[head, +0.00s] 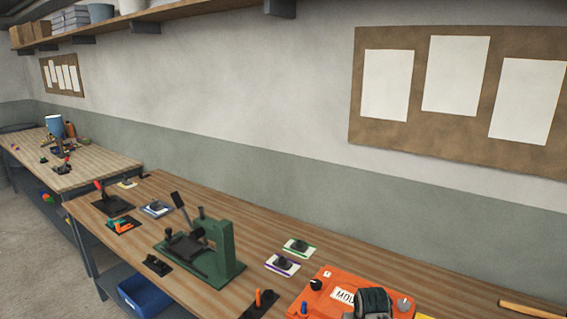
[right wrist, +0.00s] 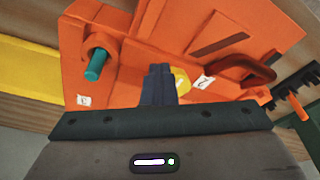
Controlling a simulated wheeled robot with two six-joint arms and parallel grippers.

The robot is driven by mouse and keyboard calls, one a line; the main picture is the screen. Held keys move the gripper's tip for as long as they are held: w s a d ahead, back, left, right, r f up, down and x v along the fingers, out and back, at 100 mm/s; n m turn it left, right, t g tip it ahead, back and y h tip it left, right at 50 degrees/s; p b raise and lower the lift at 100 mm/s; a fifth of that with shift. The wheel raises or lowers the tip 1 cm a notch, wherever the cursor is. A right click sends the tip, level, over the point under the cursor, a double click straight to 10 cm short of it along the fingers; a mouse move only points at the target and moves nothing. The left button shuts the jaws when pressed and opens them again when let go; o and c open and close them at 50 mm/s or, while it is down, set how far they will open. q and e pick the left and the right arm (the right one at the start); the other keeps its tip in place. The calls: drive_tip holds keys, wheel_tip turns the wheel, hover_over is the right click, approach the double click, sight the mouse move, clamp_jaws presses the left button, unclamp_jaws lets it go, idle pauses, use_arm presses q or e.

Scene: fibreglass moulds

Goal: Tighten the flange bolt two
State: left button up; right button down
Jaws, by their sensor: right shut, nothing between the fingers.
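The orange mould (head: 335,282) lies on the bench at the bottom right of the head view, with a partly hidden white label. It fills much of the right wrist view (right wrist: 140,55). There, a teal bolt end (right wrist: 95,65) sticks out of a round orange collar at upper left. A small white tag (right wrist: 84,100) below it is too small to read surely. My right gripper (right wrist: 160,72) is shut and empty, its dark fingers over the orange mould, right of the teal bolt and apart from it. A dark grey body over the mould (head: 373,302) looks like my right gripper. My left gripper is out of view.
A green press (head: 220,248) stands left of the mould on the bench (head: 265,222). Small cards with dark parts (head: 283,264) lie between them. A wooden handle (head: 530,309) lies at the right. The right wrist view shows a yellow strip (right wrist: 30,70) and a brown loop handle (right wrist: 243,70).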

drive_tip(key=shift+a+r, duration=0.1)
drive_tip(key=shift+r, duration=0.05)
drive_tip(key=shift+a+p, duration=0.3)
drive_tip(key=shift+a, duration=0.2)
drive_tip(key=shift+w+a, duration=0.1)
drive_tip(key=shift+a, duration=0.55)
drive_tip(key=shift+w+a, duration=0.1)
drive_tip(key=shift+a, duration=0.1)
drive_tip(key=shift+s+a, duration=0.15)
drive_tip(key=shift+s, duration=0.1)
drive_tip(key=shift+w+v, duration=0.2)
drive_tip(key=shift+v, duration=0.75)
drive_tip(key=shift+w+v, duration=0.2)
drive_tip(key=shift+v, duration=0.7)
drive_tip(key=shift+w+v, duration=0.15)
drive_tip(key=shift+v, duration=0.8)
drive_tip(key=shift+r, duration=0.15)
